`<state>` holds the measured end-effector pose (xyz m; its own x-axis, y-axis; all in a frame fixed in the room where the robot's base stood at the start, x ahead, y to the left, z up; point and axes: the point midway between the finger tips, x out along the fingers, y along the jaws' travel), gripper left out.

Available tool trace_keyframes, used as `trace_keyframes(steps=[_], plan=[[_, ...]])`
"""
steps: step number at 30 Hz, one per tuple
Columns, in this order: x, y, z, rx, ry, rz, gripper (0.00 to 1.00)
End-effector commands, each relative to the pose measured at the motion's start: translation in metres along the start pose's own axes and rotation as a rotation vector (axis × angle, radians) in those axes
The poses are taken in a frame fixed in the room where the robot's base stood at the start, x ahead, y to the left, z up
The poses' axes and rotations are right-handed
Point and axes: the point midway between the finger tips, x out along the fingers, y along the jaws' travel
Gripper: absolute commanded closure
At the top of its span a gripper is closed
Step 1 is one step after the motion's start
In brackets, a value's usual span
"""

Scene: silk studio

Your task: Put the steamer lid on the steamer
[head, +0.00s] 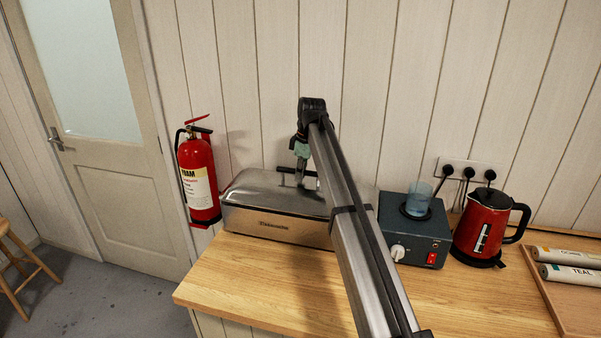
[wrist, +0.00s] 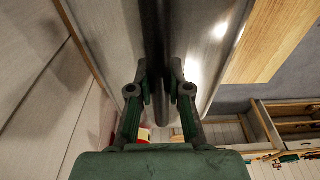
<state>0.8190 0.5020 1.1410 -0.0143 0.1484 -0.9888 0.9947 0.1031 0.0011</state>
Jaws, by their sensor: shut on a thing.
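The steamer lid (head: 255,187) is a long silver metal cover with a dark bar handle on top. It is over the steamer (head: 270,227), a box with a light front panel and a label, at the table's left end. The two look lined up, with no clear gap at the front; I cannot tell whether the lid is fully seated. My gripper (head: 303,168) comes from above and is shut on the lid's handle. In the wrist view the fingers (wrist: 158,92) clasp the dark handle bar (wrist: 156,35) from both sides. My arm hides the right part of lid and steamer.
A blue-grey heater (head: 419,239) with a glass beaker (head: 418,199) stands right of the steamer, then a red kettle (head: 484,225). A tray with rolls (head: 570,264) is at the right. A fire extinguisher (head: 199,178) hangs behind left. The table front (head: 265,282) is clear.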

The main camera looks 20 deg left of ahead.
Motion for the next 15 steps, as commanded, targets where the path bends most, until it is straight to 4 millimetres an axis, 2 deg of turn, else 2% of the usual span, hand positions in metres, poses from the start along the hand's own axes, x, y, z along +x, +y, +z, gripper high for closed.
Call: trace_keyframes(steps=[11,12,13,15], plan=[[0.0056,0.0001,0.0007,0.000,0.001,0.001,1.00],[0.0068,-0.0001,0.0010,0.000,0.000,0.000,0.72],[0.0068,0.0000,0.0011,0.000,0.000,0.000,0.61],[0.0067,-0.0001,0.0011,0.000,0.000,0.000,0.57]])
